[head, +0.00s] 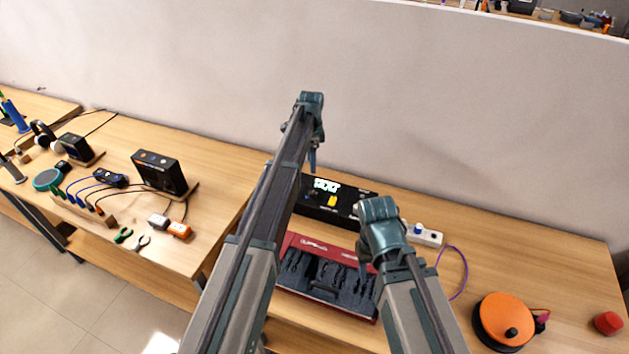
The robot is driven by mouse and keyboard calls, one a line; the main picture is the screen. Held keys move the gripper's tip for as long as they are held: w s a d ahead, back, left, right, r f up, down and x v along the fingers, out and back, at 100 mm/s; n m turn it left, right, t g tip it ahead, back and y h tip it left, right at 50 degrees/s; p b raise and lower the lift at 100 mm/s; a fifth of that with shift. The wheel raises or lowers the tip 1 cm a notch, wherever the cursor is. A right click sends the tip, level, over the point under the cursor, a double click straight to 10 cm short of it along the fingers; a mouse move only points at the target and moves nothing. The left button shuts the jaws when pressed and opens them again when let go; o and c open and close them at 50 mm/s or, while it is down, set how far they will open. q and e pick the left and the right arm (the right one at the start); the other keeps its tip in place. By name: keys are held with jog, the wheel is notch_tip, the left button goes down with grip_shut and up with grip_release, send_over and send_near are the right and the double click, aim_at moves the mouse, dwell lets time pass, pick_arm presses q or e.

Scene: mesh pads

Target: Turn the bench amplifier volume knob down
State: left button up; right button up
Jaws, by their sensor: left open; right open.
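A black box with a lit display (345,193), which looks like the bench amplifier, stands at the back of the near bench. My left arm covers its left end, and I cannot make out its volume knob clearly. My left gripper (312,163) is open and points down, in front of the box's upper left part in the picture. My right gripper (364,268) is open, lower in the picture, over the right part of a red case.
The red case (290,243) with a dark, filled interior lies in front of the box. A white power strip (428,236) with a purple cable is to the right. An orange disc (503,318) and a red knob-like piece (607,322) lie further right.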

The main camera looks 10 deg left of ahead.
aim_at(312, 192)
pick_arm(q)
jog(key=f+b, duration=1.3)
jog(key=b, duration=0.1)
jog(key=shift+s+f, duration=0.2)
jog(key=shift+f, duration=0.2)
pick_arm(e)
notch_tip(312, 192, down, 14)
jog(key=shift+s+r, duration=0.1)
jog(key=shift+s, duration=0.05)
pick_arm(q)
grip_shut()
